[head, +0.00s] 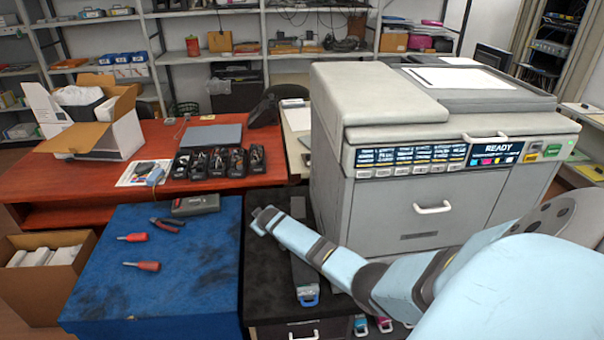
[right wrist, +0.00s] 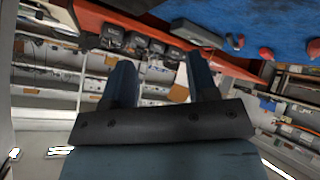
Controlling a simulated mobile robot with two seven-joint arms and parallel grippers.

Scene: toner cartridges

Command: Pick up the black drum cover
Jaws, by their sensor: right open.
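A long dark cartridge-like piece with a blue handle (head: 306,285) lies on the black mat (head: 270,290); my right arm crosses over its middle. A dark grey block (head: 195,205) lies at the back edge of the blue mat (head: 200,270); it also shows in the right wrist view (right wrist: 195,33). I cannot tell for sure which dark piece is the drum cover. My right gripper (head: 262,220) is above the black mat's left side, its fingers pointing left. In the right wrist view the gripper (right wrist: 161,75) is open with nothing between its fingers. My left gripper is not in view.
A large grey printer (head: 430,220) stands right of the black mat. Red-handled screwdrivers (head: 142,266) and pliers (head: 167,224) lie on the blue mat. Several black tool trays (head: 220,163) sit on the red table (head: 60,180). The blue mat's front is clear.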

